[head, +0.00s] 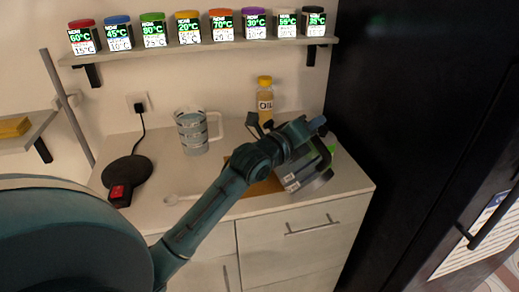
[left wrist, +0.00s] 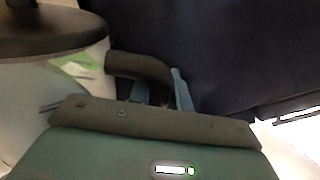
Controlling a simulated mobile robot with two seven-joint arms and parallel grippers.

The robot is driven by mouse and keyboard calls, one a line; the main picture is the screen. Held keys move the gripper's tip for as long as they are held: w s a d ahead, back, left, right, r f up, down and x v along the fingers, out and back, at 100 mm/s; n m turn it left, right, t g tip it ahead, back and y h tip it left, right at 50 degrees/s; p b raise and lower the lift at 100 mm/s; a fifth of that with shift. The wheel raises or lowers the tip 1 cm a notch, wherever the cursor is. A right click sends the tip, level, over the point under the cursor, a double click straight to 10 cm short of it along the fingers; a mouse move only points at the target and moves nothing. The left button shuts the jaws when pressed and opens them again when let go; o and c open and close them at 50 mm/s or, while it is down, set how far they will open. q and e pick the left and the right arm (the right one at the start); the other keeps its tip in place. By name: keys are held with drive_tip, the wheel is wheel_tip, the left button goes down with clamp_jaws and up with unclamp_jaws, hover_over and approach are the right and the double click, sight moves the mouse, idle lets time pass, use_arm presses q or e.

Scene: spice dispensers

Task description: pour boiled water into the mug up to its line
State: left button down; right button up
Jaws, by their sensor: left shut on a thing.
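A clear kettle (head: 305,172) with dark trim is at the right of the counter in the head view, partly behind my left arm. Its clear body (left wrist: 25,95), dark lid (left wrist: 45,28) and dark handle (left wrist: 140,68) fill the left of the left wrist view. My left gripper (left wrist: 160,90) is shut on the handle. I cannot tell whether the kettle touches the counter. A large clear mug-like vessel (head: 194,132) with dark bands and a handle stands left of the kettle, apart from it. Its fill level is unclear. My right gripper is not in view.
A black round base (head: 127,171) with a red switch (head: 117,192) sits on the left. An oil bottle (head: 265,95) stands behind the kettle. A brown board (head: 262,187) and white spoon (head: 180,198) lie in front. Several spice jars line the shelf (head: 205,46). A dark cabinet (head: 400,100) rises right.

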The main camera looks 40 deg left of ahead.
use_arm(q)
drive_tip(key=shift+a+r+n, duration=0.3)
drive_tip(key=shift+a+r, duration=0.05)
drive_tip(key=shift+r, duration=0.25)
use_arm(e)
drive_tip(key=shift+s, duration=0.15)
use_arm(q)
drive_tip(key=shift+w+a+r+n, duration=0.1)
drive_tip(key=shift+a+r+n, duration=0.25)
drive_tip(key=shift+n, duration=0.05)
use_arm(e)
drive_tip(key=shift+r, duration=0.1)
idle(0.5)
use_arm(q)
drive_tip(key=shift+a+r+n+p, duration=0.3)
drive_tip(key=shift+a+p, duration=0.05)
drive_tip(key=shift+p, duration=0.05)
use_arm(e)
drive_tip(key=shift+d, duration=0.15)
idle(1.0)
use_arm(q)
drive_tip(key=shift+w+a+r, duration=0.1)
drive_tip(key=shift+a, duration=0.1)
idle(1.0)
drive_tip(key=shift+a+r+n, duration=0.2)
drive_tip(key=shift+a+n, duration=0.05)
drive_tip(key=shift+n, duration=0.15)
idle(1.3)
